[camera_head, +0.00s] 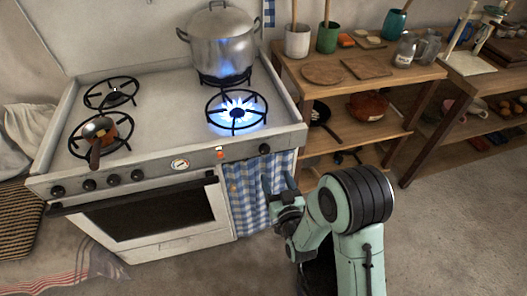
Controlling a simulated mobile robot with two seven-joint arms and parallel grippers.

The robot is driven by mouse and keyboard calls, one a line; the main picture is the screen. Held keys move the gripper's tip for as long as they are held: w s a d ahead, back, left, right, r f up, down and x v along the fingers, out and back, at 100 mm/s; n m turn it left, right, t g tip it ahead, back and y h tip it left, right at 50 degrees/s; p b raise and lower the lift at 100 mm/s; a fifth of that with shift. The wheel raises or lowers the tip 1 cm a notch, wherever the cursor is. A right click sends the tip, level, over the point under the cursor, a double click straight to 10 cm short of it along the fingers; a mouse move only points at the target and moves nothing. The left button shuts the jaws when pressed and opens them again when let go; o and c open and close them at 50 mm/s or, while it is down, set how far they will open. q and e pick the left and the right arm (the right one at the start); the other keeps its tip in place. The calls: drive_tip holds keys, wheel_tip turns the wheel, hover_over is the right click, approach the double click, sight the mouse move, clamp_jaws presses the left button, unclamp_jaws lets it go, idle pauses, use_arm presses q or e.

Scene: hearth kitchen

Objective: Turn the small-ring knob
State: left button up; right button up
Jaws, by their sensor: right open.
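The stove's front panel (200,158) carries several black knobs. A row of them sits at the left, including a far-left knob (57,191) and the row's rightmost knob (137,174). A single knob (264,148) sits apart at the right end. I cannot tell from any marking which one is the small-ring knob. The front right burner (237,112) burns with a blue flame. My right gripper (278,182) is open and empty, in front of the checked towel, below the right-end knob and apart from it. My left gripper is out of view.
A large lidded pot (218,42) stands on the back right burner. A small copper pan (100,130) sits front left, its handle toward the front. A blue checked towel (248,195) hangs below the panel. A wooden shelf (350,85) stands at right.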

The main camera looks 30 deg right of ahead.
sight(266, 152)
drive_tip(key=x, duration=1.1)
drive_tip(key=shift+w, duration=0.15)
drive_tip(key=c, duration=1.1)
